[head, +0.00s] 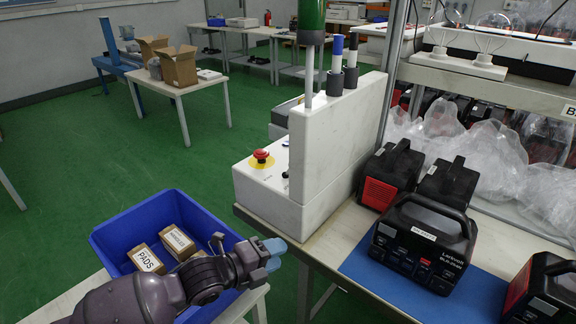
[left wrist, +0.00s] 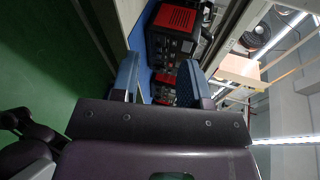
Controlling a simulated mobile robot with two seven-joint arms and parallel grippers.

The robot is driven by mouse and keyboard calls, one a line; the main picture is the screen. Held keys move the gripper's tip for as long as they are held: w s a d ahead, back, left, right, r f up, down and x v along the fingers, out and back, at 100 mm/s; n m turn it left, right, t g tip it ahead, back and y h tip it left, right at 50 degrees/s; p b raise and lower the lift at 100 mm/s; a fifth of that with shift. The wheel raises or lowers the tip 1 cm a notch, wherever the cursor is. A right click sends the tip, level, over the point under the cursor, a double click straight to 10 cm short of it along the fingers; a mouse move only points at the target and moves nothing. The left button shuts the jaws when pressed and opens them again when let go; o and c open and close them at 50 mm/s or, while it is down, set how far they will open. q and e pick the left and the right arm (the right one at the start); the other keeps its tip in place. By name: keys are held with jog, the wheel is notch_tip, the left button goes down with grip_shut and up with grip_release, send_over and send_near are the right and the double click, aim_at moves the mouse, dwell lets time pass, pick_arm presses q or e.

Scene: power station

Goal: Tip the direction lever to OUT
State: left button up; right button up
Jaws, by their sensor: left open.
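The white control box (head: 268,185) stands on the left end of the workbench, with a red stop button (head: 261,156) on a yellow ring on its top. A small dark part (head: 286,174) shows beside the upright white housing (head: 330,140); I cannot tell whether it is the direction lever. The housing hides part of the box top, and no OUT marking is readable. My left gripper (head: 272,254) is open and empty, below and in front of the control box, apart from it. Its two blue fingers (left wrist: 160,80) stand apart in the left wrist view. My right gripper is not in view.
A blue bin (head: 125,231) with several cardboard boxes is beside my left arm. Black power stations (head: 420,245) stand on the bench and blue mat (head: 371,274) at right. A green-topped column (head: 311,25) and marker-like rods rise by the housing. Green floor lies open at left.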

pick_arm(q)
jog(key=w+a+r+m+y+b, duration=0.1)
jog(key=w+a+r+m, duration=0.2)
jog(key=w+r+m, duration=0.45)
jog(key=w+a+r+m+b, duration=0.1)
jog(key=w+a+r+m, duration=0.2)
jog(key=w+r+m, duration=0.4)
jog(key=shift+m, duration=0.45)
jog(key=x, duration=0.3)
jog(key=f+b+x, duration=0.1)
jog(key=x, duration=0.6)
jog(key=shift+s+f, duration=0.2)
jog(key=shift+f, duration=0.15)
jog(key=shift+w+d+f+b, duration=0.1)
jog(key=shift+w+d+b, duration=0.2)
jog(key=shift+w+d, duration=0.1)
